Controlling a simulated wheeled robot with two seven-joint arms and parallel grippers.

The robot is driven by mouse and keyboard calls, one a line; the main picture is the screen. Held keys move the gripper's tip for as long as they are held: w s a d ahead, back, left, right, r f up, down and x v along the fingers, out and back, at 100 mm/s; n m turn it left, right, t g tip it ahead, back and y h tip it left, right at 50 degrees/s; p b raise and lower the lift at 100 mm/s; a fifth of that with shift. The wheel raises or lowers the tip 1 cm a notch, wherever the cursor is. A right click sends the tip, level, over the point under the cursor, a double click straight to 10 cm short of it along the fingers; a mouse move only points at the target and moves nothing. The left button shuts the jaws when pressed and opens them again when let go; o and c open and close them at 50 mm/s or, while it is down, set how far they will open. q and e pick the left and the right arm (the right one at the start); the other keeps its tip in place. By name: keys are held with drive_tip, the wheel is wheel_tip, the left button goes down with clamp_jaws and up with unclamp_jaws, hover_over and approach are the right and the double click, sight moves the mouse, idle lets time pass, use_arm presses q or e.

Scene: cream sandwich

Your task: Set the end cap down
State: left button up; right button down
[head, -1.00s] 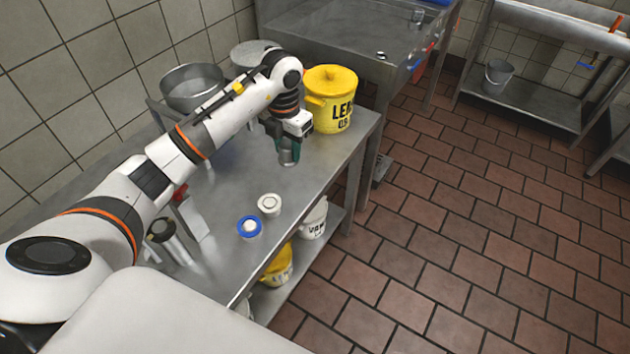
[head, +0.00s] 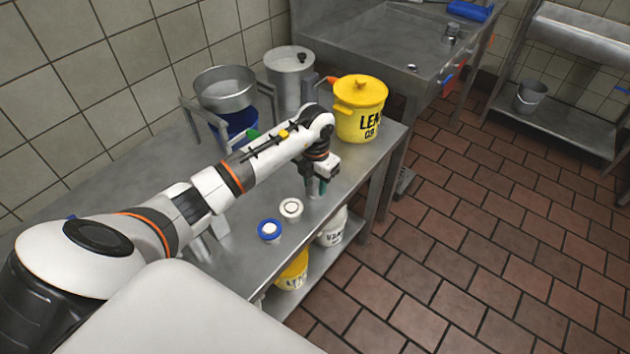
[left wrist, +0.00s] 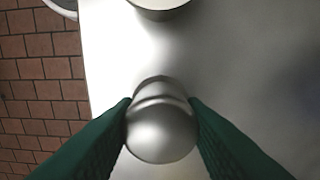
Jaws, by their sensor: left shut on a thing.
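My left gripper (head: 317,187) is low over the metal table, near its right edge and in front of the yellow lidded bucket. In the left wrist view its green fingers (left wrist: 162,125) are shut on the sides of a shiny metal end cap (left wrist: 162,135), which has a rounded, stepped shape. In the head view the end cap (head: 314,193) shows as a small grey piece under the fingers. I cannot tell whether its bottom touches the table. My right gripper is not in view.
Buckets stand on the shelf below.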

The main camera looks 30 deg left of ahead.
sight(315, 181)
use_arm(q)
drive_tip(key=shift+f, duration=0.2)
drive_tip(key=o, duration=1.1)
drive_tip(key=shift+c, duration=0.2)
drive_tip(key=shift+r, duration=0.15)
wheel_tip(315, 181, up, 12)
drive_tip(key=shift+b, duration=0.45)
